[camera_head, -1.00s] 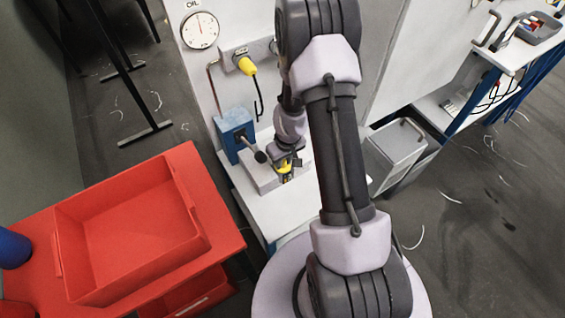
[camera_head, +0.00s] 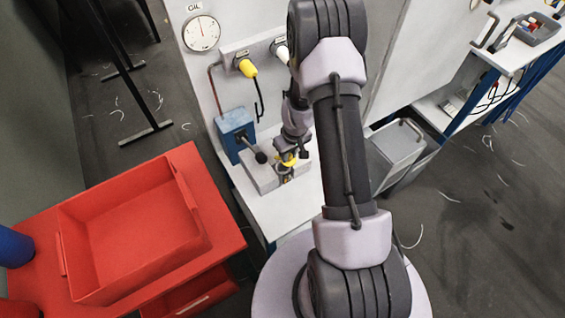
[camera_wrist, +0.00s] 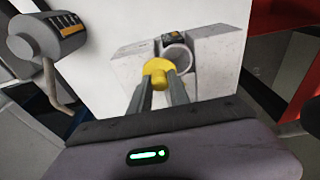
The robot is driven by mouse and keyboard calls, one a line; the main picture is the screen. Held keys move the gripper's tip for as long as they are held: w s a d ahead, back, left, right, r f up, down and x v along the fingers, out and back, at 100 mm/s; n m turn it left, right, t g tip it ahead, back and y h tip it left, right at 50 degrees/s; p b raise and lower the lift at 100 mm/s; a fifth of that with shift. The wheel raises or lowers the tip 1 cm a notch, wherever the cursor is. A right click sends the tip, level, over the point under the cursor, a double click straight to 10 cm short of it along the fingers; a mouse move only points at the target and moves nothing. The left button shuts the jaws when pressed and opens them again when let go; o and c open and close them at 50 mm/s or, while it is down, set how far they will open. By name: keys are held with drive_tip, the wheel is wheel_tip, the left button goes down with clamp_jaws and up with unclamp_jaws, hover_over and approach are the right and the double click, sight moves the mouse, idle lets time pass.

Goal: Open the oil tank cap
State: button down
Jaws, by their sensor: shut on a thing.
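The yellow cap (camera_wrist: 157,70) is between the two fingertips of my gripper (camera_wrist: 158,84) in the wrist view, and the fingers are shut on it. A round opening with a pale rim (camera_wrist: 178,57) shows just beyond the cap, on a grey block (camera_wrist: 213,62). The cap appears off to one side of this opening. In the head view, the yellow cap (camera_head: 287,159) is small and partly hidden by my gripper (camera_head: 290,157), above the grey block (camera_head: 259,176) on the white bench.
A blue pump (camera_head: 236,128) with a black-knobbed lever stands left of the block. A red tray (camera_head: 130,235) is at the left. A grey bin (camera_head: 397,155) is at the right.

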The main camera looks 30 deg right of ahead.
drive_tip(key=shift+w+d+r+p, duration=0.2)
drive_tip(key=shift+w+d+p, duration=0.25)
drive_tip(key=shift+w+p, duration=0.2)
drive_tip(key=shift+w+f, duration=0.15)
drive_tip(key=shift+f, duration=0.05)
drive_tip(key=shift+w+d+r+p, duration=0.1)
drive_tip(key=shift+w+r+p, duration=0.05)
drive_tip(key=shift+w+p, duration=0.4)
drive_tip(key=shift+w, duration=1)
drive_tip(key=c, duration=1.1)
unclamp_jaws()
drive_tip(key=shift+a, duration=0.25)
